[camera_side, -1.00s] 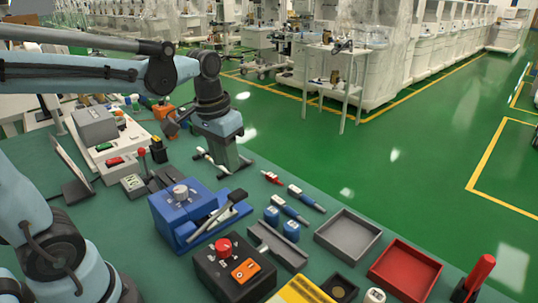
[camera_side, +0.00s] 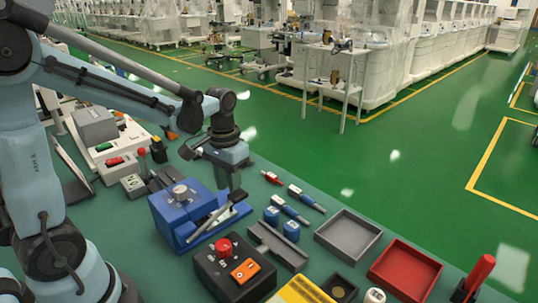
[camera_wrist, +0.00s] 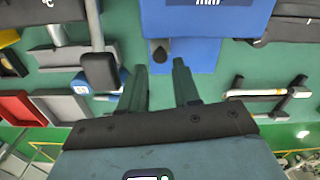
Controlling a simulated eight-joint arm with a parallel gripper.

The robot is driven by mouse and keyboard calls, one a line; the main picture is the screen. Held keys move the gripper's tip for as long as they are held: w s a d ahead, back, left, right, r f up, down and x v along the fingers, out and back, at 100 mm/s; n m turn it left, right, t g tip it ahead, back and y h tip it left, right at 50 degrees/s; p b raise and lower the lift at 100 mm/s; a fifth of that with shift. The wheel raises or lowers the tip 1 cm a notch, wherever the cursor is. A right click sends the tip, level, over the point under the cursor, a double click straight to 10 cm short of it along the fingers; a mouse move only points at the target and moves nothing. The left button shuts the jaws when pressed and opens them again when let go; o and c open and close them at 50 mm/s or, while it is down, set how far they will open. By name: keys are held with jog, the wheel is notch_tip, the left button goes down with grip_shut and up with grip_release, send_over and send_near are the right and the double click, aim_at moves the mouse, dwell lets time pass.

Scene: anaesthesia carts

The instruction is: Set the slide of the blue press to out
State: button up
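The blue press (camera_side: 180,212) stands on the green table in the side view, with a grey knob on top. Its lever (camera_side: 207,221) slants up to the right and ends in a black grip. My gripper (camera_side: 236,182) hangs at the press's right side, close to the black grip. In the wrist view the press body (camera_wrist: 205,20) is at the top, with a small dark knob (camera_wrist: 159,50) at its front over the blue base. My gripper (camera_wrist: 158,76) is open and empty there, with the knob just beyond its fingertips. The lever's black grip (camera_wrist: 100,70) lies left of the fingers.
A black box with a red knob (camera_side: 224,248) and a grey T-shaped part (camera_side: 277,245) are in front of the press. Blue-and-white pens lie behind the cylinders.

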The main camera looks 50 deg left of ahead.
jog(key=shift+f, duration=1.95)
jog(key=shift+c, duration=0.2)
grip_shut()
